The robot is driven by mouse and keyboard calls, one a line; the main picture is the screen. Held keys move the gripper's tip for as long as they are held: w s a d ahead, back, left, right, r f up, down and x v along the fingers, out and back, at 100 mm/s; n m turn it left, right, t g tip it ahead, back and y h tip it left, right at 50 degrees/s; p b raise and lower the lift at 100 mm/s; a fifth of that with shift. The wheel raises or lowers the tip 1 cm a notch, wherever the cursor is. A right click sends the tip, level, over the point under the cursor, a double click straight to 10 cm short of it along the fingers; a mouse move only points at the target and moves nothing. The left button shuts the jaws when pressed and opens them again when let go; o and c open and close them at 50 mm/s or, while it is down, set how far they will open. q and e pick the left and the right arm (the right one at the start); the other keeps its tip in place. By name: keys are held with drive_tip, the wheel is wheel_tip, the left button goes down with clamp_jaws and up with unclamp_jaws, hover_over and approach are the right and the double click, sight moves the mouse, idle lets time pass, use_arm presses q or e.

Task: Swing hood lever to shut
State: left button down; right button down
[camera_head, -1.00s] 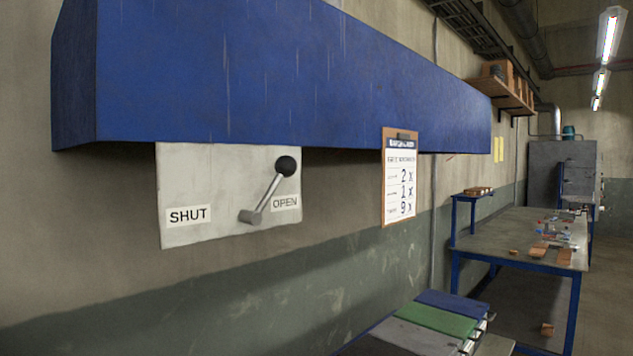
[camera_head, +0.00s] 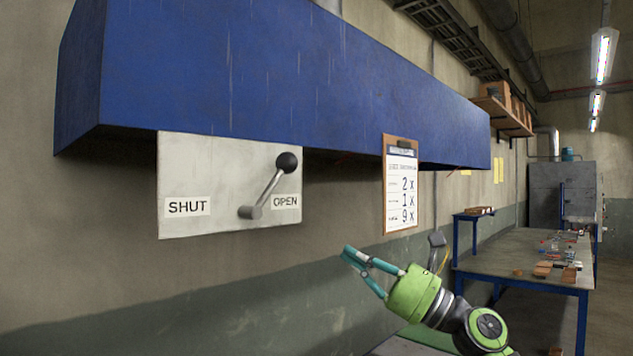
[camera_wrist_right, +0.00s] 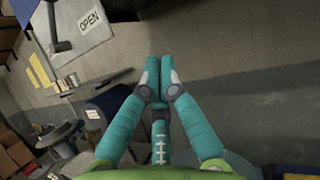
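The hood lever (camera_head: 268,190) is a grey metal rod with a black ball knob (camera_head: 287,162). It is mounted on a pale plate (camera_head: 225,170) under the blue hood (camera_head: 270,75). The lever tilts up and right, its knob above the OPEN label (camera_head: 286,201); the SHUT label (camera_head: 187,206) is at the left. My right gripper (camera_head: 347,253), green with teal fingers, is below and right of the plate, apart from the lever. In the right wrist view its fingertips (camera_wrist_right: 158,62) meet with nothing between them; part of the lever (camera_wrist_right: 55,30) shows at upper left. My left gripper is not in view.
A clipboard (camera_head: 401,188) hangs right of the plate, above my right gripper. A blue-legged workbench (camera_head: 520,255) with small items stands at the right. The space in front of the lever plate is clear.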

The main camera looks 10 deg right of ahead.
drive_tip(key=s+d+r+n+g+h, duration=0.2)
drive_tip(key=s+r+n+h, duration=0.1)
drive_tip(key=s+r+n, duration=0.5)
wheel_tip(320, 180, up, 3)
drive_tip(key=n, duration=0.3)
drive_tip(key=shift+d+f+n, duration=0.15)
drive_tip(key=shift+d+n, duration=0.15)
drive_tip(key=shift+d, duration=0.1)
drive_tip(key=w+a+r+p, duration=0.3)
drive_tip(key=a+p, duration=0.3)
drive_tip(key=a, duration=0.4)
drive_tip(key=shift+w+a, duration=0.2)
drive_tip(key=shift+a, duration=0.15)
drive_tip(key=shift+w, duration=0.1)
drive_tip(key=shift+r, duration=0.1)
